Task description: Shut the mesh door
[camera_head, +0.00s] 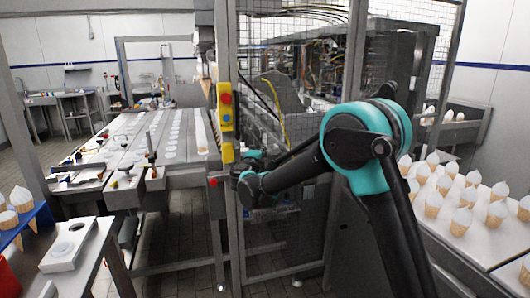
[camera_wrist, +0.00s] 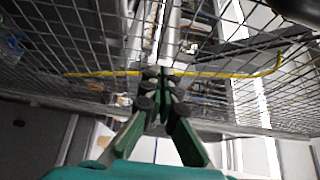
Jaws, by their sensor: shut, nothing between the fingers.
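The mesh door (camera_head: 300,27) belongs to a grey-framed wire-mesh enclosure in the middle of the head view. I cannot tell clearly how far it stands open. My arm reaches leftward across the enclosure front. My gripper (camera_head: 240,178) is beside the grey upright post, below the yellow switch box, and partly hidden by my arm. In the wrist view my gripper (camera_wrist: 161,82) is shut and empty, its green fingers together. Wire mesh (camera_wrist: 70,50) spreads to its left and right, with a pale upright bar ahead of the fingertips. I cannot tell whether they touch it.
A yellow switch box (camera_head: 225,108) with red buttons is on the post. A conveyor table (camera_head: 140,140) stands left. A white table (camera_head: 470,225) with several filled cones stands right, near my arm. Machinery with wiring is inside the enclosure. Some dark floor is free at lower left.

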